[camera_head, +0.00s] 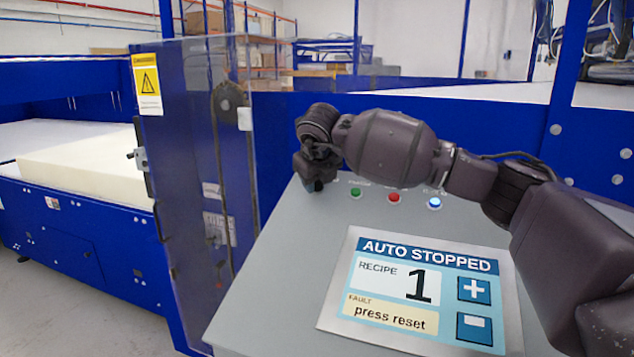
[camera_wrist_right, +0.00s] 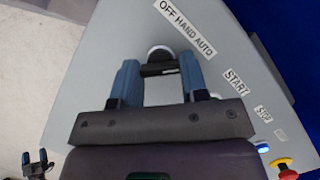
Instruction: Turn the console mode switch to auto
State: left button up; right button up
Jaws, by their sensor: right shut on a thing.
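The grey console (camera_head: 290,270) slopes in front of me. Its screen (camera_head: 420,290) reads AUTO STOPPED, recipe 1, fault press reset. My right gripper (camera_head: 316,182) is at the console's upper left, hiding the mode switch in the head view. In the right wrist view the gripper (camera_wrist_right: 160,78) is shut on the dark handle of the mode switch (camera_wrist_right: 160,69), under the OFF HAND AUTO label (camera_wrist_right: 186,27). The exact position the handle points to is hard to tell. My left gripper (camera_wrist_right: 36,163) shows small at the lower left of that view, its fingers apart and empty.
Green (camera_head: 355,192), red (camera_head: 394,197) and lit blue (camera_head: 434,203) buttons sit right of my right gripper. A red and yellow emergency stop (camera_wrist_right: 285,168) shows in the wrist view. A blue machine with a guard panel (camera_head: 180,130) and foam block (camera_head: 85,165) stands at left.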

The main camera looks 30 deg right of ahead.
jog(key=shift+m, duration=0.5)
jog(key=o, duration=0.9)
jog(key=v, duration=1.1)
jog(key=shift+w+a, duration=0.1)
jog(key=shift+a, duration=0.1)
